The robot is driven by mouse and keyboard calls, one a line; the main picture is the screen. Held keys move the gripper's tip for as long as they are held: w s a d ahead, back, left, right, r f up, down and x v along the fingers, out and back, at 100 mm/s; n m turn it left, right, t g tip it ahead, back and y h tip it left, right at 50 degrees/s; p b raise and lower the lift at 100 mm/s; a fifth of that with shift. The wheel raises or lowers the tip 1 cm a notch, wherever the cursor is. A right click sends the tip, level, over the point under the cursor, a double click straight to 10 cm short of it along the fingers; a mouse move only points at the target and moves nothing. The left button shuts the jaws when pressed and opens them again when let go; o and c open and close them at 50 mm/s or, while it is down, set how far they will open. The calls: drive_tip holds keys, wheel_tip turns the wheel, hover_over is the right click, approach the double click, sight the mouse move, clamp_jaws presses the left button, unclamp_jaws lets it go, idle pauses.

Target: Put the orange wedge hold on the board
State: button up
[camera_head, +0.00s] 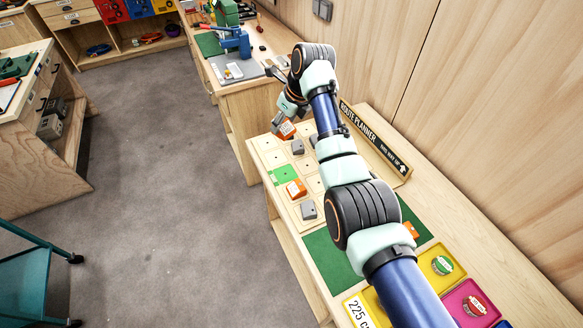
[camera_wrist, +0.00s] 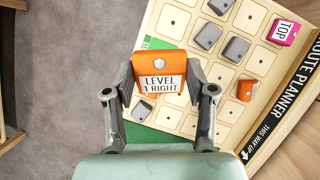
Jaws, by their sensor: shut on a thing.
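The orange hold (camera_wrist: 160,73) with a white label reading LEVEL 1 RIGHT is between the two fingers of my gripper (camera_wrist: 160,82) in the wrist view. The fingers are shut on its two sides. In the head view the held orange hold (camera_head: 286,130) shows under my gripper (camera_head: 285,112), above the far left part of the board. The light wooden board (camera_wrist: 172,116) has a grid of pale squares. A green square (camera_wrist: 155,43) shows just behind the held hold, partly hidden by it. The gap between hold and board cannot be judged.
Grey holds (camera_wrist: 236,50), another orange hold (camera_wrist: 247,90) and a pink TOP hold (camera_wrist: 285,32) sit on the board. The ROUTE PLANNER sign (camera_head: 376,140) stands along its right side. A green mat (camera_head: 332,262) lies at the near end. My arm hides part of the board.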

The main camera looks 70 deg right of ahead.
wheel_tip(320, 180, down, 20)
drive_tip(key=b, duration=0.5)
drive_tip(key=shift+r, duration=0.2)
drive_tip(key=shift+f, duration=0.15)
drive_tip(key=o, duration=1.3)
drive_tip(key=shift+r, duration=0.4)
drive_tip(key=p+v, duration=0.4)
drive_tip(key=v, duration=0.7)
drive_tip(key=shift+s+r+p, duration=0.15)
drive_tip(key=shift+r+p, duration=0.1)
drive_tip(key=shift+p, duration=0.1)
